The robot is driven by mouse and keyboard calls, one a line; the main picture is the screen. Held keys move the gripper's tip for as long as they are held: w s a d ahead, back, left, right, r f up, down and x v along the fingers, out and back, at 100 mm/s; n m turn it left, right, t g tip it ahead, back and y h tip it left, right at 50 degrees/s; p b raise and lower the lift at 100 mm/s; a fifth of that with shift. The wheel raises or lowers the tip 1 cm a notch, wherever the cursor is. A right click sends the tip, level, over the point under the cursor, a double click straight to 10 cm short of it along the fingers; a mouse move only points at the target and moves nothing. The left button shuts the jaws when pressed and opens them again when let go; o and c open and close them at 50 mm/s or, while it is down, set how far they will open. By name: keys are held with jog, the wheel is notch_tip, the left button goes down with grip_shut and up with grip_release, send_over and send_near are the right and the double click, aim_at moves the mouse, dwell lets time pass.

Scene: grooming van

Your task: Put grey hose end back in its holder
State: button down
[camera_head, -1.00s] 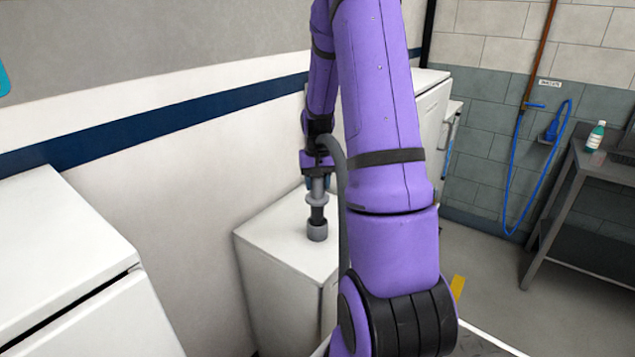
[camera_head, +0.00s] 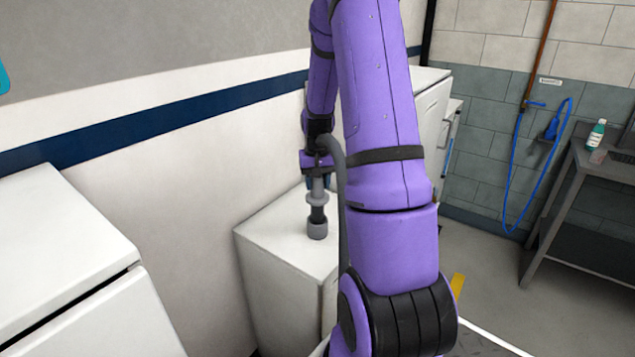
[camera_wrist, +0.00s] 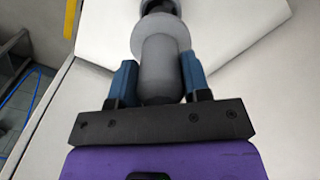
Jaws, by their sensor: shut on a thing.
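My gripper (camera_head: 318,181) is shut on the grey hose end (camera_head: 317,199). The hose end points down, close to upright, with a wide collar and a dark section below the jaws. A short grey cylinder (camera_head: 317,230) is at its bottom, over the top of a white cabinet; I cannot tell whether this is its tip or a separate holder, or whether it touches the cabinet. The grey hose (camera_head: 338,165) loops from the gripper down behind my arm. In the wrist view the blue fingers (camera_wrist: 158,75) flank the grey body (camera_wrist: 160,60). No other holder is distinguishable.
The white cabinet (camera_head: 280,240) has a mostly bare top beside the wall. Another white cabinet (camera_head: 60,260) stands at near left. A metal table (camera_head: 580,170) with a bottle (camera_head: 595,135) and a blue wall hose (camera_head: 510,190) are at right. Open floor lies between.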

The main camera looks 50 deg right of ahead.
aim_at(317, 198)
jog(key=shift+f, duration=0.1)
jog(key=shift+f, duration=0.7)
dwell(0.4)
jog(key=shift+f, duration=1.95)
dwell(0.3)
jog(key=c, duration=0.5)
grip_release()
notch_tip(317, 198, up, 11)
jog(key=shift+f, duration=0.2)
